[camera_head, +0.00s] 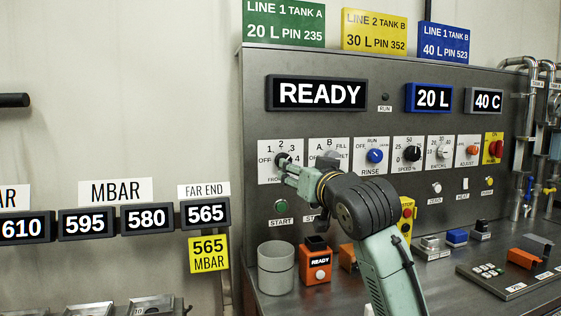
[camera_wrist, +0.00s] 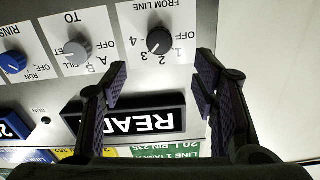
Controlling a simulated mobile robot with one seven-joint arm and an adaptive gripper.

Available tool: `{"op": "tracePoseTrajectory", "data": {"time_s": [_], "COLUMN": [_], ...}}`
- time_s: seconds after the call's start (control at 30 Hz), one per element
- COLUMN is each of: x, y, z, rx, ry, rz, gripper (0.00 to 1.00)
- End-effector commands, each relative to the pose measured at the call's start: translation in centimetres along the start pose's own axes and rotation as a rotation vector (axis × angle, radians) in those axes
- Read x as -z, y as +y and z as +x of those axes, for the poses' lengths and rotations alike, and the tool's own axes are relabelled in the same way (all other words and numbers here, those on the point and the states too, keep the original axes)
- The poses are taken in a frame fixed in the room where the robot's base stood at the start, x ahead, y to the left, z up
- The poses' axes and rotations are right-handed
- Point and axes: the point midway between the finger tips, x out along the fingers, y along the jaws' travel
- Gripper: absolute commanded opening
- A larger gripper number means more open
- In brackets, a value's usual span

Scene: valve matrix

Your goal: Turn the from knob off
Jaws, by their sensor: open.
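The from knob (camera_wrist: 159,41) is a black round dial on a white plate labelled FROM LINE, with OFF and numbers 1 to 4 around it. In the head view the knob (camera_head: 283,160) is partly covered by my gripper (camera_head: 289,172). The wrist view is upside down; there my gripper (camera_wrist: 161,82) is open and empty, its two dark fingertips on either side and below the knob in the picture. The fingers look apart from the knob. Its pointer's exact setting is too small to read.
The grey TO knob (camera_wrist: 77,48) is beside it. The blue RINSE knob (camera_head: 374,156) and several other dials lie to the right. The READY display (camera_head: 316,93) is above. A grey cup (camera_head: 276,268) and an orange READY box (camera_head: 316,263) stand below.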

Motion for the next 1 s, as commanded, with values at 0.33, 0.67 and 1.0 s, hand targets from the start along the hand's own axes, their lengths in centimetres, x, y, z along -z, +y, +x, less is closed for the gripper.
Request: {"op": "tracePoseTrajectory", "data": {"time_s": [0.33,0.67,1.0], "x": [0.3,0.2,0.0], "y": [0.1,0.1,0.1], "z": [4.3,9.6,10.8], "rx": [-0.002,-0.002,-0.002], "ry": [-0.004,-0.002,0.001], "rz": [0.002,0.001,0.0], "gripper": [0.54,0.54,0.54]}}
